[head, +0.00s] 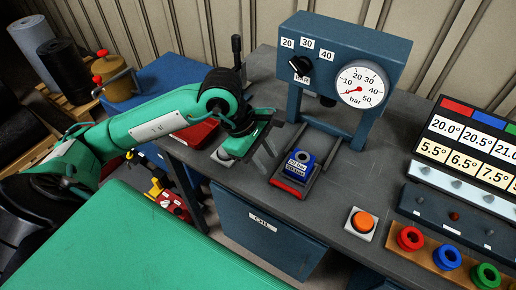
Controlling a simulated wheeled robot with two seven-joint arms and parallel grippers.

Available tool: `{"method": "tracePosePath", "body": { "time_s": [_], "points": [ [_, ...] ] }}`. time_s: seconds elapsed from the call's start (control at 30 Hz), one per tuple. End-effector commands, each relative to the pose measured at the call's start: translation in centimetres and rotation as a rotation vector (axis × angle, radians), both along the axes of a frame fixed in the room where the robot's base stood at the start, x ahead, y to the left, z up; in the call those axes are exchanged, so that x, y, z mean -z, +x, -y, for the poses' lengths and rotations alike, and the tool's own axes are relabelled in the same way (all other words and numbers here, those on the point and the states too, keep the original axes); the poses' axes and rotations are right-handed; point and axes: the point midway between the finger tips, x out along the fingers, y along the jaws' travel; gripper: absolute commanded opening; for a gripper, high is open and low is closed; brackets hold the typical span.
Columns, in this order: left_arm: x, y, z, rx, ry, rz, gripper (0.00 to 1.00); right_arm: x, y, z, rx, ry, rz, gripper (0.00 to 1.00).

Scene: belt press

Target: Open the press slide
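The press (345,60) is a blue-grey frame with a dial, a black knob and a round pressure gauge, standing at the back of the grey table. The press slide (291,189) shows in front of it, low on the table, with a red front edge and dark side rails. A blue ring-shaped part (301,158) with a white label sits on the slide. My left gripper (271,164) is just left of the slide, its dark fingers apart with nothing seen between them. Whether a finger touches the slide I cannot tell. My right gripper is not in view.
An orange button (362,221) on a white box lies right of the slide. A wooden rack (450,262) holds red, blue and green rings at the right. A label board (474,142) stands behind it. A blue bin (262,232) hangs below the table's front edge.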

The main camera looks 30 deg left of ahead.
Motion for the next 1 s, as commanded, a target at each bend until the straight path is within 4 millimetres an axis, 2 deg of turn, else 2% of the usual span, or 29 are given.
{"method": "tracePosePath", "body": {
  "time_s": [0.1,0.3,0.7,1.0],
  "points": [
    [-1.8,-0.3,-0.8,-0.001,0.002,0.004,0.34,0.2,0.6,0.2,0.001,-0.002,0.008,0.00],
    [-3.3,-0.6,-1.5,0.000,0.001,0.001,0.34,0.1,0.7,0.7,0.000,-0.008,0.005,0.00],
    [-3.5,-0.7,-1.5,0.000,0.000,0.000,0.34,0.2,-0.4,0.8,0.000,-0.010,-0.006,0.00],
    [-3.5,-0.7,-1.5,0.000,0.000,0.000,0.34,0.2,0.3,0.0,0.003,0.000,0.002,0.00]
  ]
}}
